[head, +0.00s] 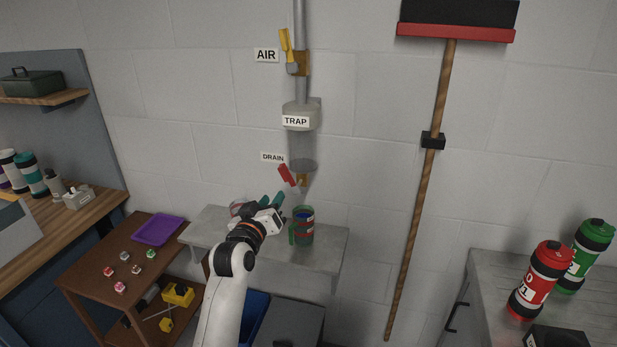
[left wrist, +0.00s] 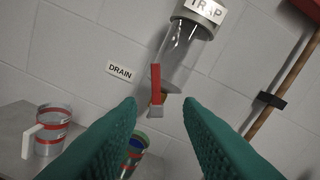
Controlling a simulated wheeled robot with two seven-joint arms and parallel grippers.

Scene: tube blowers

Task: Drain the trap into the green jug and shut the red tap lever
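The grey trap (head: 300,116) hangs on the wall pipe, with a clear bowl (left wrist: 178,52) under it; I cannot make out liquid in it. The red tap lever (head: 287,174) slants up and left beside the drain outlet; it also shows in the left wrist view (left wrist: 155,83). The green jug (head: 304,226) stands on the grey shelf below the outlet, its handle toward the left. It is partly hidden between the fingers in the left wrist view (left wrist: 132,146). My left gripper (head: 274,200) is open and empty, below the lever and apart from it. My right gripper is out of view.
A second jug with a white handle (left wrist: 50,133) stands on the grey shelf (head: 330,240), left of the green jug and partly behind my left arm. A yellow lever (head: 285,42) marked AIR is above the trap. A broom (head: 425,170) hangs at the right.

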